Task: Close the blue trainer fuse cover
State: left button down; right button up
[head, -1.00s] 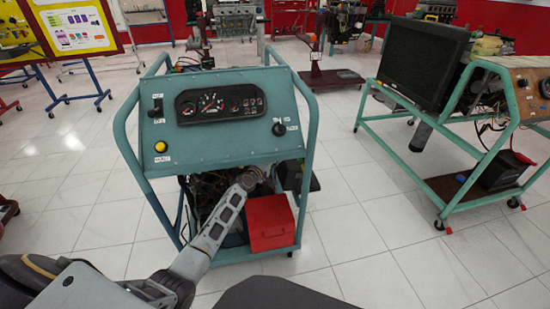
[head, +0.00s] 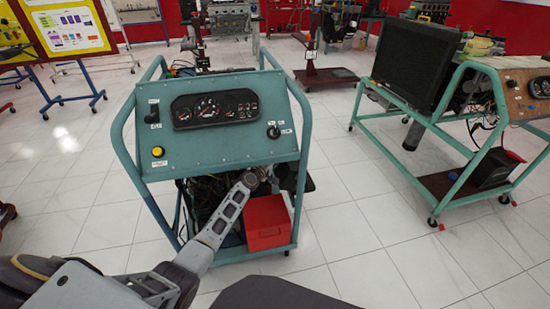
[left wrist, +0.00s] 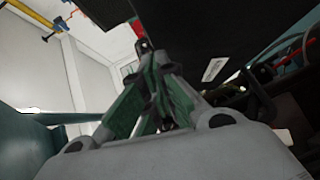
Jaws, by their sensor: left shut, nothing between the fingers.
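The blue trainer (head: 215,158) stands ahead with its sloped gauge panel facing me. My left arm reaches under the panel's lower edge, and the wrist end is close to the dark wiring there. In the left wrist view my left gripper (left wrist: 145,48) has its fingers drawn together with nothing between them. A dark part lies beside and above the fingertips in that view. I cannot tell whether it is the fuse cover, and I cannot make out the cover in the head view. My right gripper is out of view.
A red box (head: 267,223) sits on the trainer's lower shelf, right of my arm. The trainer's tube frame (head: 305,150) stands close around the arm.

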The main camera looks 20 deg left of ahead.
pick_arm(q)
jog(key=shift+w+d+r, duration=0.2)
jog(key=shift+w+d, duration=0.2)
jog(key=shift+d, duration=0.25)
jog(key=shift+w+d+r, duration=0.1)
jog(key=shift+w+d, duration=0.45)
jog(key=shift+d, duration=0.3)
jog(key=shift+w+d+r, duration=0.1)
jog(key=shift+w+d, duration=0.45)
jog(key=shift+d, duration=0.25)
jog(key=shift+w+d+f, duration=0.15)
jog(key=shift+w+d, duration=0.35)
jog(key=shift+d, duration=0.2)
jog(key=shift+w+d, duration=0.1)
jog(key=v, duration=1.2)
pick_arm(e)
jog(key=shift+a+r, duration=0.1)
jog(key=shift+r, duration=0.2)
